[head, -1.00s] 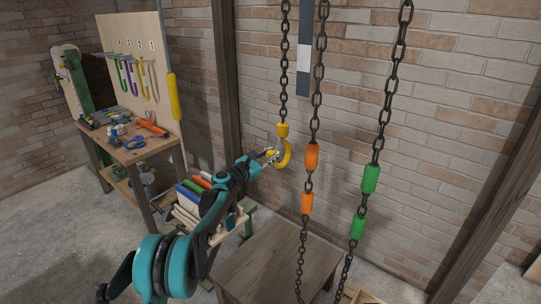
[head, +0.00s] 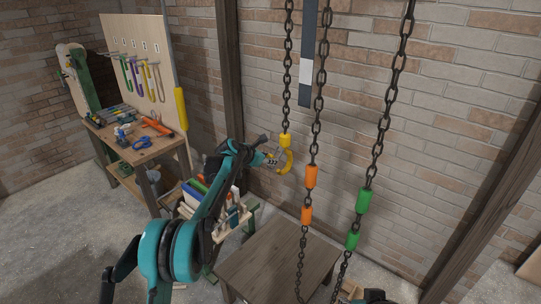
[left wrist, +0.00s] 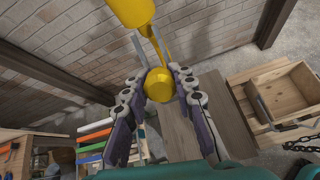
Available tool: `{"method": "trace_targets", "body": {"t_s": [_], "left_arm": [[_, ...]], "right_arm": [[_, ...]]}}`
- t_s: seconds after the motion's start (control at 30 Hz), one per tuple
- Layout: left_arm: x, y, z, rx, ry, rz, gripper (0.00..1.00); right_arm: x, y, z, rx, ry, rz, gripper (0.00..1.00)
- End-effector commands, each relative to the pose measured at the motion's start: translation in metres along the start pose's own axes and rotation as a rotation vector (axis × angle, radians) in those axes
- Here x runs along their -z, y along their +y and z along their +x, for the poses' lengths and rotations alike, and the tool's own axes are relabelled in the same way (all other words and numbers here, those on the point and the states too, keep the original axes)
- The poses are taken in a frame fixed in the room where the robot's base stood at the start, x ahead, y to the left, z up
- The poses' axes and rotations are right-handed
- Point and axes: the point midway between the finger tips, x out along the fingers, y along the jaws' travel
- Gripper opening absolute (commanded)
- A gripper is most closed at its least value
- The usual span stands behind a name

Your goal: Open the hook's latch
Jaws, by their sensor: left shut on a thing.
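The yellow hook (head: 287,166) hangs from a dark chain with a yellow sleeve at its top. My left gripper (head: 271,159) is at the hook's open side. In the left wrist view, the left gripper's fingers (left wrist: 157,75) lie on both sides of the hook's rounded yellow end (left wrist: 159,86). The gripper is shut on the latch; the exact contact is partly hidden by the fingers.
An orange-sleeved chain (head: 311,176) and a green-sleeved chain (head: 363,201) hang to the right of the hook. A wooden table (head: 275,262) stands below. A tool bench (head: 140,150) is at the left, and a brick wall (head: 440,140) is behind.

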Motion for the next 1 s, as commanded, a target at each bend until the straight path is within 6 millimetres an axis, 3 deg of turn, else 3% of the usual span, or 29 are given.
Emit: {"method": "trace_targets", "body": {"t_s": [0.57,0.6,0.67,1.0], "left_arm": [[-0.0028,0.0003,-0.0014,0.007,0.035,-0.002,0.00],[-0.0027,0.0003,-0.0014,0.007,0.035,-0.001,0.32],[-0.0027,0.0003,-0.0014,0.007,0.035,-0.001,0.48],[-0.0024,0.0005,-0.0036,0.007,0.036,-0.001,0.48]], "right_arm": [[0.0040,0.0000,-0.0057,0.000,0.000,0.000,0.40],[0.0040,0.0000,-0.0057,0.000,0.000,0.000,0.40],[0.0040,0.0000,-0.0057,0.000,0.000,0.000,0.40],[0.0040,0.0000,-0.0057,0.000,0.000,0.000,0.40]]}}
